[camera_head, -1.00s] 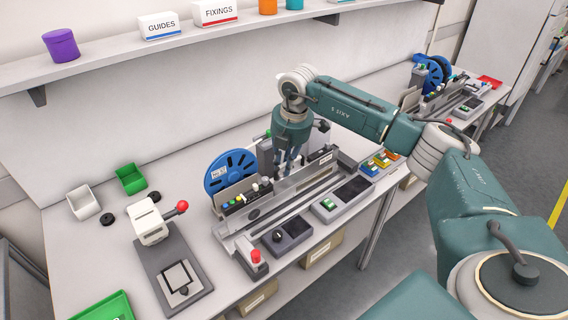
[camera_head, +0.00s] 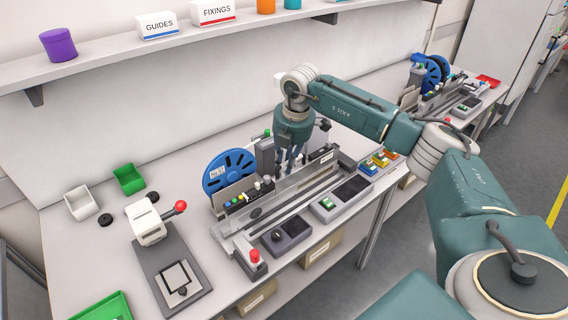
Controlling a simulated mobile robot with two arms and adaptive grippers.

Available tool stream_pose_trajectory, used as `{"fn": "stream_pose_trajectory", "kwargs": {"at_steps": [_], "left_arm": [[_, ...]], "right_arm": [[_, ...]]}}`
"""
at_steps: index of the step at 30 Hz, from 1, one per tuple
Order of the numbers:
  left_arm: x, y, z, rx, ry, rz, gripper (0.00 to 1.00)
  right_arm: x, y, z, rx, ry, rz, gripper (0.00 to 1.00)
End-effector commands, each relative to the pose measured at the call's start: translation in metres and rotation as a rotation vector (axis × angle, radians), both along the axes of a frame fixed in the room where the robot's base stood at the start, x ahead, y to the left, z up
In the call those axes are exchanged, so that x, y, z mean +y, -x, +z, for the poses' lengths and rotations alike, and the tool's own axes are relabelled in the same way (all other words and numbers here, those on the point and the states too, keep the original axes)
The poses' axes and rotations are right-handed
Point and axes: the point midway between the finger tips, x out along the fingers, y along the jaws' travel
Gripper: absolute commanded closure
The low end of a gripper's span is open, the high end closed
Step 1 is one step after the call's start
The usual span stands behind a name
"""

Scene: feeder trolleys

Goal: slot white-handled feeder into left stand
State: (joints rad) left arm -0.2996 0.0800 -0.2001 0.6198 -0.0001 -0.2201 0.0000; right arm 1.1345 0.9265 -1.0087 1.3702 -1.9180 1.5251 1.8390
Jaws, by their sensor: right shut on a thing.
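My right gripper (camera_head: 287,156) reaches down from above over the left stand (camera_head: 243,240), a grey base with a long channel on the near table. It is shut on a long, narrow feeder (camera_head: 293,183) with a pale side, which lies lengthwise along the stand's back part. The fingers and arm hide the grip, and I cannot make out the white handle. I cannot tell whether the feeder is seated in the channel or just above it. A blue reel (camera_head: 229,173) and a row of coloured buttons (camera_head: 240,199) show at its left. My left gripper is out of view.
A hand press with a red knob (camera_head: 180,206) stands left of the stand. A red button box (camera_head: 253,259) and small control boxes (camera_head: 342,200) line its front. Green and white bins (camera_head: 81,203) sit further left. A second stand (camera_head: 447,101) is at right.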

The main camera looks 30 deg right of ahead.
Motion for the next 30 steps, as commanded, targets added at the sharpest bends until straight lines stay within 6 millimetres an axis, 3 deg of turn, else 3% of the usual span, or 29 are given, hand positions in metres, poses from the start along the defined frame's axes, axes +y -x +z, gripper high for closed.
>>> {"fn": "stream_pose_trajectory", "kwargs": {"at_steps": [29,30], "left_arm": [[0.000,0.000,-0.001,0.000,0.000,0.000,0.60],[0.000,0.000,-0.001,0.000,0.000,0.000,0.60]], "right_arm": [[-0.017,-0.003,0.003,-0.007,-0.002,-0.001,1.00],[-0.017,-0.003,0.003,-0.007,-0.002,-0.001,0.81]]}}
